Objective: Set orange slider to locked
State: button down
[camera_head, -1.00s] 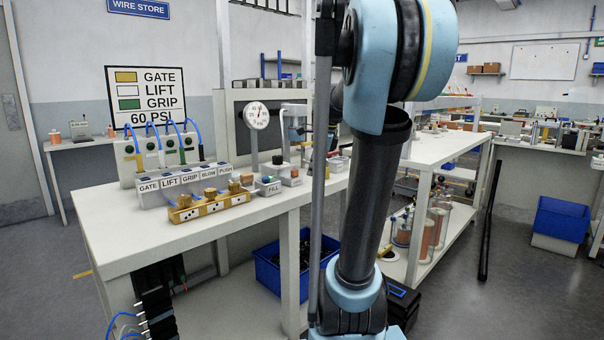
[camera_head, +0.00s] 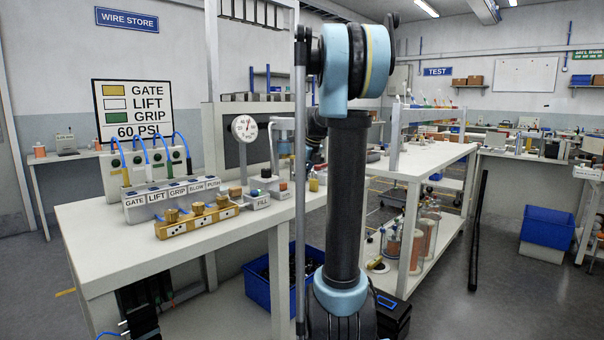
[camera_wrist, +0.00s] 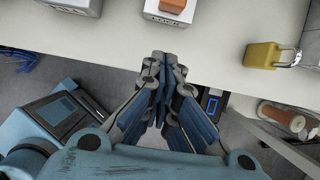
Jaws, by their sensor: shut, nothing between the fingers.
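An orange block (camera_wrist: 174,6) sits on a small white-grey box (camera_wrist: 168,17) at the top edge of the wrist view, partly cut off. I take it for the slider; its markings are not legible. In the head view a small orange piece (camera_head: 283,187) on the white bench looks like the same one. My gripper (camera_wrist: 166,58) is shut and empty, with its fingertips just below the box in the wrist view, apart from the orange block. In the head view my own arm hides the gripper.
A yellow padlock-shaped piece (camera_wrist: 262,55) lies on the bench (camera_wrist: 225,45) to the right. A grey box (camera_wrist: 75,4) is at upper left. A brass valve block (camera_head: 197,222) and a labelled box (camera_head: 172,196) stand on the bench. A blue bin (camera_head: 270,290) is below.

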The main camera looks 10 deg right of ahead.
aim_at(285, 184)
jog(key=x, duration=0.3)
jog(key=shift+f, duration=0.1)
jog(key=shift+w+a, duration=0.75)
jog(key=shift+w, duration=0.2)
jog(key=shift+w+a, duration=0.5)
jog(key=shift+w, duration=0.15)
jog(key=shift+w, duration=0.1)
jog(key=shift+w+a, duration=0.9)
jog(key=shift+w, duration=0.25)
